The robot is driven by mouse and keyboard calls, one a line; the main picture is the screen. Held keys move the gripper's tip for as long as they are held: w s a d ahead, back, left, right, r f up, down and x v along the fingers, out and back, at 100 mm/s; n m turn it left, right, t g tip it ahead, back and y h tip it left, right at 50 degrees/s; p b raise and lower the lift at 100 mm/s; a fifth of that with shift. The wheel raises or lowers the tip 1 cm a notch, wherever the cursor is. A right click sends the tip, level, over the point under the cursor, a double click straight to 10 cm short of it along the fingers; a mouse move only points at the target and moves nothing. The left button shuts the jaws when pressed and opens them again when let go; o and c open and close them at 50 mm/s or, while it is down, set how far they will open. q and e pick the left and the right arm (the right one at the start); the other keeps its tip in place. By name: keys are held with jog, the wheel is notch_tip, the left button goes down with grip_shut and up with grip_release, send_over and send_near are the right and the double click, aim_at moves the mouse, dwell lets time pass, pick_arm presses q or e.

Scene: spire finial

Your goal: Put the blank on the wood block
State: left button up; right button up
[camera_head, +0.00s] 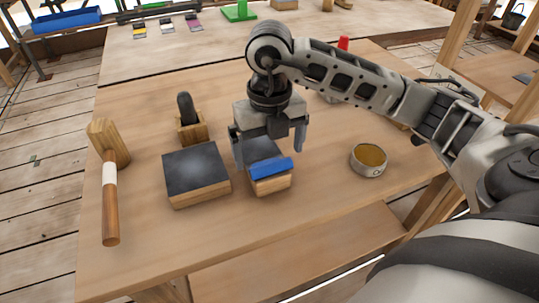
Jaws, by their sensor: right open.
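A blue bar (271,168), which looks like the blank, lies on the front part of the smaller wood block (271,185). This block has a dark top, partly hidden behind my right gripper. My right gripper (268,150) is open, pointing down, its two fingers apart on either side just above and behind the blue bar. I cannot tell whether the fingers touch anything. A larger wood block with a dark flat top (197,172) stands to the left. My left gripper is out of view.
A wooden mallet (109,185) lies at the left. A dark-handled tool in a wooden holder (190,122) stands behind the larger block. A round tin (368,160) stands at the right. The front of the table (210,240) is clear.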

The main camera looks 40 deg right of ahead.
pick_arm(q)
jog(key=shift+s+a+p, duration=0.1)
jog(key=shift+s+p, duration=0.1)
jog(key=shift+p, duration=0.45)
pick_arm(e)
notch_tip(320, 180, up, 9)
jog(key=shift+r, duration=0.2)
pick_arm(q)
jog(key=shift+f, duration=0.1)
